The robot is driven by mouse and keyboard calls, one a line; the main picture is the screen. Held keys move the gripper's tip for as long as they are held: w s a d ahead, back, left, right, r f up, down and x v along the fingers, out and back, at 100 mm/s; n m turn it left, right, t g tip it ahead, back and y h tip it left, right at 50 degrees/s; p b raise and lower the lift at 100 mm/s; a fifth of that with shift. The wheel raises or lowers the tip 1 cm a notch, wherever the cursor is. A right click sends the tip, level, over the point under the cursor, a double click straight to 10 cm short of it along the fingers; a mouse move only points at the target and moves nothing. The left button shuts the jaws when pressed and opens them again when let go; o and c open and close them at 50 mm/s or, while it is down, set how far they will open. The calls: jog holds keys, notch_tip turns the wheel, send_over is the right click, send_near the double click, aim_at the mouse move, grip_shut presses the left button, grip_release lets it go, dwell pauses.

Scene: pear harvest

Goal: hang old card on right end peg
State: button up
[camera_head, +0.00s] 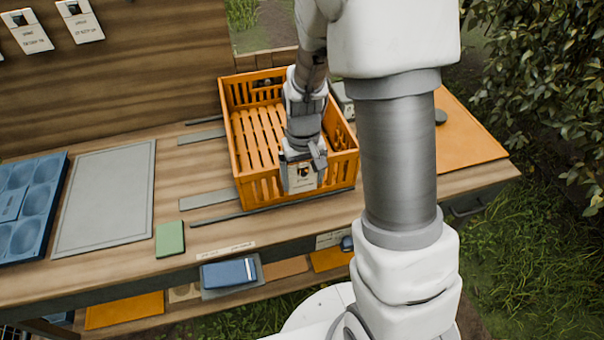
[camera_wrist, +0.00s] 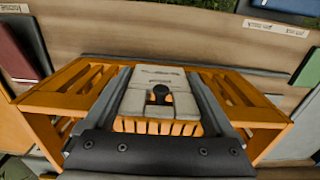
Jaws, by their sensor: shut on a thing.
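My gripper (camera_head: 304,163) is at the near wall of the orange crate (camera_head: 228,110) in the head view, pointing down. It is shut on a pale card (camera_head: 302,178) with a dark picture and small print. In the wrist view the card (camera_wrist: 158,82) sits between the two grey fingers (camera_wrist: 155,100), in front of the slatted crate wall (camera_wrist: 70,90). I cannot tell if the card is still touching the crate.
On the bench lie a blue moulded tray (camera_head: 28,200), a grey mat (camera_head: 105,200) and a green block (camera_head: 170,239). An orange board (camera_head: 462,135) lies at the right end. Leafy branches stand at the right.

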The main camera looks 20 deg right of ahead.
jog(key=shift+f, duration=0.25)
jog(key=o, duration=1)
notch_tip(320, 180, up, 17)
jog(key=p, duration=0.2)
jog(key=s+r+t, duration=0.2)
jog(key=s+r, duration=0.2)
jog(key=s, duration=0.3)
jog(key=s+r+t, duration=0.3)
jog(key=s+r, duration=0.2)
jog(key=s, duration=0.3)
jog(key=shift+s+r+t, duration=0.15)
jog(key=shift+t, duration=0.15)
